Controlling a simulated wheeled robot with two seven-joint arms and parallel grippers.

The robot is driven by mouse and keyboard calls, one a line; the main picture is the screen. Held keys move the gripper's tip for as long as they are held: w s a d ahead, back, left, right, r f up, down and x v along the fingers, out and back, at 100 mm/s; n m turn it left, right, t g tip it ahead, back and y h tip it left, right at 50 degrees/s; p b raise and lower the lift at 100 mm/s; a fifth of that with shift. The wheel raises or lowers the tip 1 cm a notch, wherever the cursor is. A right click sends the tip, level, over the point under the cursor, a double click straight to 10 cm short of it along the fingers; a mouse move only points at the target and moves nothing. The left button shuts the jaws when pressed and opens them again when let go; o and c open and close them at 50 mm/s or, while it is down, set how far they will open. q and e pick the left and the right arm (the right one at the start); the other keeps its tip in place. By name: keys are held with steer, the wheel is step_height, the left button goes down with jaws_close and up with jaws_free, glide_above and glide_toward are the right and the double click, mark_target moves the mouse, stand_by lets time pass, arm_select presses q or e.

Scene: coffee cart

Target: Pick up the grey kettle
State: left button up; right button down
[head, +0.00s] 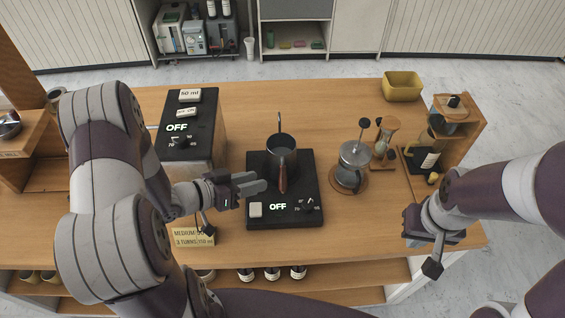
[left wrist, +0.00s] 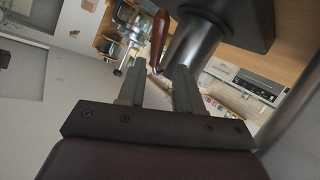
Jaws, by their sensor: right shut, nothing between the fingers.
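The grey kettle (head: 280,145) stands upright on the black hot plate (head: 308,185) in the middle of the cart. Its reddish-brown handle (head: 283,182) points toward me. My left gripper (head: 257,183) is just left of the handle, with its fingers pointing at it. In the left wrist view, the left gripper (left wrist: 160,72) has its fingers apart. The handle (left wrist: 159,35) shows beyond the fingertips, and the kettle's grey body (left wrist: 194,47) is to its right. I see no grip on the handle. My right gripper (head: 410,226) is shut and empty at the cart's right front.
A glass press (head: 354,160) on a round wooden coaster stands right of the hot plate. A black-topped dispenser (head: 190,125) stands to the left. A yellow card (head: 193,237) lies below my left wrist. A yellow bin (head: 402,87) is at the back right. The back middle is clear.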

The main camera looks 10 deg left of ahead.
mark_target(280, 174)
arm_select(q)
steer(key=x, duration=0.2)
steer(key=p+x, duration=0.1)
steer(key=x, duration=0.3)
steer(key=shift+w+d+r, duration=0.15)
steer(key=shift+d+r, duration=0.15)
steer(key=shift+d, duration=0.15)
steer(key=shift+w+f, duration=0.1)
steer(key=shift+w, duration=0.1)
jaws_close()
